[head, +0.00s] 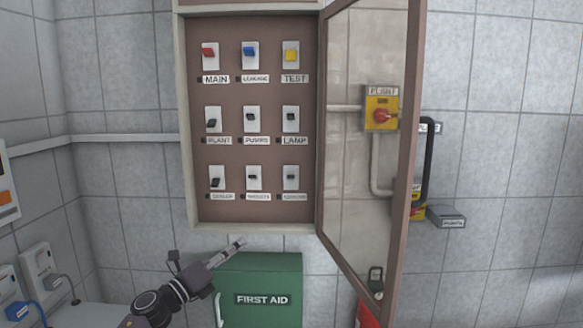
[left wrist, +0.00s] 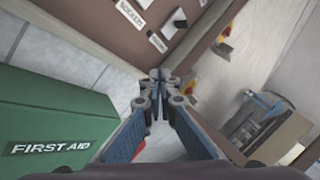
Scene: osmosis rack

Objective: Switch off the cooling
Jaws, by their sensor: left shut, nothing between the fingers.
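An open wall cabinet (head: 247,213) in the head view holds three rows of labelled switches. The bottom-left switch (head: 217,178) has a small label that seems to read COOLER; its black lever sits low on the white plate. The bottom-middle switch (head: 253,177) and bottom-right switch (head: 291,177) have labels too small to read surely. My left gripper (head: 239,244) is just below the cabinet's bottom edge, pointing up and right, shut and empty. In the left wrist view its fingertips (left wrist: 162,78) meet in front of the cabinet's lower part. My right gripper is not in view.
The cabinet's glazed door (head: 402,180) stands open on the right. A green first aid box (head: 262,275) is below the cabinet, close to my left gripper. A yellow box with a red knob (head: 381,115) shows through the door. Sockets (head: 38,262) are at lower left.

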